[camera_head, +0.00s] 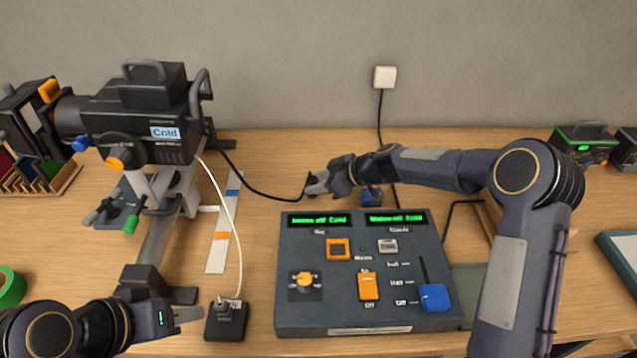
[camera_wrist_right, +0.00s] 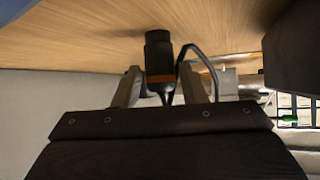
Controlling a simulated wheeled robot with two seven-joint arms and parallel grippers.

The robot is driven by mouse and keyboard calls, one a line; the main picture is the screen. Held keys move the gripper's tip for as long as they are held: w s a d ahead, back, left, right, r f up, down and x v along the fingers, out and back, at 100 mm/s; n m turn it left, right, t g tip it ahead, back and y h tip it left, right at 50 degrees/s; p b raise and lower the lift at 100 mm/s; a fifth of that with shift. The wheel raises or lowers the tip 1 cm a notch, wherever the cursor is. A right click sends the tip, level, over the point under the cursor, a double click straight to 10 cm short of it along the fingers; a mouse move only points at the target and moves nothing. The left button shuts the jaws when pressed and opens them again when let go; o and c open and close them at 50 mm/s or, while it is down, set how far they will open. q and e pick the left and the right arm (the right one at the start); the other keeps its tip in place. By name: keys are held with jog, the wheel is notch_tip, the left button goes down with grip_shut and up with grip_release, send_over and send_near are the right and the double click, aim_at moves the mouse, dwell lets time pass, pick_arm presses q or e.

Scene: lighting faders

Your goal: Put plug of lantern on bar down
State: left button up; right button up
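The lantern (camera_head: 150,115) is a black lamp labelled "Cold" on a grey stand at the left. Its black cable (camera_head: 258,190) runs right to a small dark plug (camera_head: 309,182) at my right gripper (camera_head: 318,184). In the right wrist view this black plug with an orange ring (camera_wrist_right: 159,58) sits between the fingers of the right gripper (camera_wrist_right: 163,88), which look closed on it, just over the wood. My left gripper (camera_head: 190,315) is low at the left, beside a black socket block (camera_head: 226,322); its finger opening is unclear. I cannot make out which part is the bar.
A control panel (camera_head: 345,260) with green displays, switches and a blue-knobbed fader stands in front of my right arm. A white wall box (camera_head: 385,77) has a black cable hanging down. A white marked strip (camera_head: 222,235) lies beside the stand.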

jog(key=shift+o, duration=1.4)
jog(key=shift+r, duration=0.15)
jog(key=shift+r+p, duration=0.25)
jog(key=shift+p, duration=0.3)
jog(key=shift+d+r, duration=0.15)
jog(key=shift+r, duration=0.05)
jog(key=b+v, duration=0.2)
jog(key=v, duration=0.9)
jog(key=shift+s+d, duration=0.2)
jog(key=shift+s, duration=0.05)
jog(key=s+d+r+m+h, duration=0.25)
jog(key=s+d+r, duration=0.2)
jog(key=s, duration=0.45)
jog(key=s+d+f+m+h, duration=0.1)
jog(key=s+m, duration=0.5)
jog(key=s, duration=0.6)
jog(key=s+d+f+m+t+h, duration=0.1)
jog(key=s+d+f+m+h, duration=0.1)
jog(key=s+m, duration=0.5)
jog(key=s+d+h, duration=0.1)
jog(key=s+d, duration=0.1)
jog(key=s, duration=0.4)
jog(key=shift+s+d, duration=0.2)
